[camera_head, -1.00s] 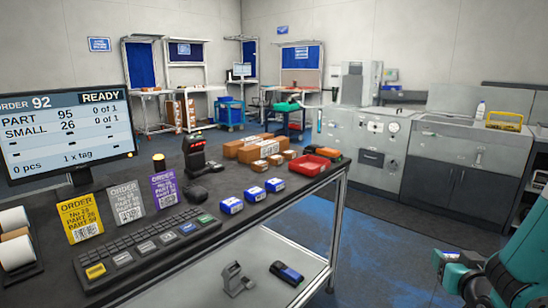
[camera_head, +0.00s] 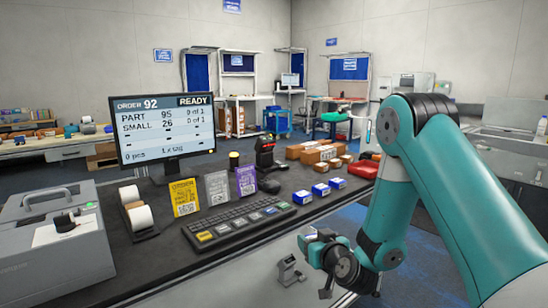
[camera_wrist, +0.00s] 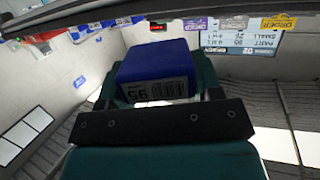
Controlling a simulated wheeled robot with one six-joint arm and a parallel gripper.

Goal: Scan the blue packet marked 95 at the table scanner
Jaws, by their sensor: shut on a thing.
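My gripper (camera_wrist: 157,82) is shut on a blue packet (camera_wrist: 152,60) in the wrist view. The packet's white label shows a barcode and 95, upside down in that picture. The head view shows my teal arm reaching down at the right, in front of the table's front edge; the held packet cannot be made out there. The table scanner (camera_head: 266,153), black with a red light, stands towards the back of the table, behind the keyboard and apart from my gripper. The monitor (camera_head: 165,130) reads order 92, READY, part 95, 0 of 1.
Several blue-white packets (camera_head: 321,190), brown boxes (camera_head: 318,154) and a red tray (camera_head: 363,169) lie on the table's right part. A keyboard (camera_head: 240,222), order cards (camera_head: 184,197), label rolls (camera_head: 138,208) and a grey machine (camera_head: 55,245) fill the front and left.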

